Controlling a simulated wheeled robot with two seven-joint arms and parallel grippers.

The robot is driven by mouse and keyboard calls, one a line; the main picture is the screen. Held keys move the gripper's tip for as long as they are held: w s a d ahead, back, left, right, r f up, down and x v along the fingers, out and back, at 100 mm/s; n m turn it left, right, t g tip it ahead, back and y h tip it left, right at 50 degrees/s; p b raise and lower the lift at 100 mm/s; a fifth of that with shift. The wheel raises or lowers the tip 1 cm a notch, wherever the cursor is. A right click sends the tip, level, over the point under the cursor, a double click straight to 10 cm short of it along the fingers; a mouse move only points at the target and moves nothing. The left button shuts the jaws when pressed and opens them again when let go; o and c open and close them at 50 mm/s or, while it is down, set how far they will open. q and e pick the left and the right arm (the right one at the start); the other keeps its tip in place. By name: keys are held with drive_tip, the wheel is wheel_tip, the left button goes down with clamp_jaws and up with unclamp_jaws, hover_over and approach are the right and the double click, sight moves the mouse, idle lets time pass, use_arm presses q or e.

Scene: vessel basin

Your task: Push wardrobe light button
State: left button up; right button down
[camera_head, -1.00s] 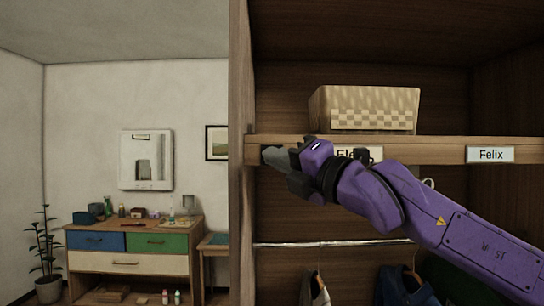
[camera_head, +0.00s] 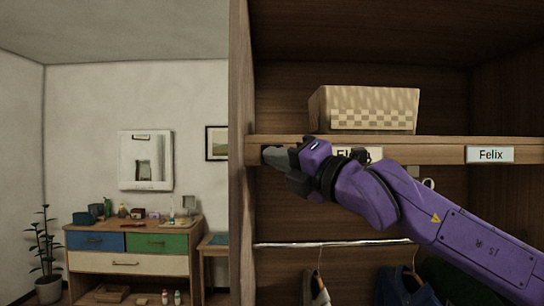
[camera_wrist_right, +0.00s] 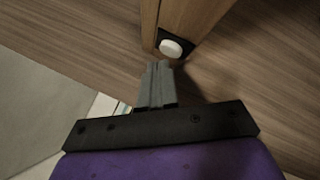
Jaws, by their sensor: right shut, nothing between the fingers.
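The light button (camera_wrist_right: 171,48) is a white round knob on a black plate at the end of a wooden board in the right wrist view. My right gripper (camera_wrist_right: 157,66) is shut and empty, its fingertips just below and left of the button in that view. I see a small gap in the picture but cannot tell the depth. In the head view my right gripper (camera_head: 268,154) is at the left end of the wardrobe's shelf edge (camera_head: 430,152), and the button is hidden there. My left gripper is not in view.
A woven basket (camera_head: 372,110) stands on the shelf above my right arm. A name label "Felix" (camera_head: 490,155) is on the shelf edge. Below run a clothes rail (camera_head: 330,243) and hung clothes. The wardrobe's side panel (camera_head: 241,120) stands just left of the gripper.

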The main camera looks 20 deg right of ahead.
drive_tip(key=shift+w+d, duration=0.1)
drive_tip(key=shift+w, duration=0.35)
idle(0.3)
drive_tip(key=shift+s+a+b, duration=0.25)
drive_tip(key=shift+s+b, duration=0.4)
drive_tip(key=shift+s, duration=0.25)
drive_tip(key=s+b, duration=0.1)
drive_tip(key=s, duration=0.1)
drive_tip(key=s+a+b, duration=0.1)
drive_tip(key=s+b, duration=0.1)
drive_tip(key=s, duration=0.1)
drive_tip(key=shift+s+a+b, duration=0.35)
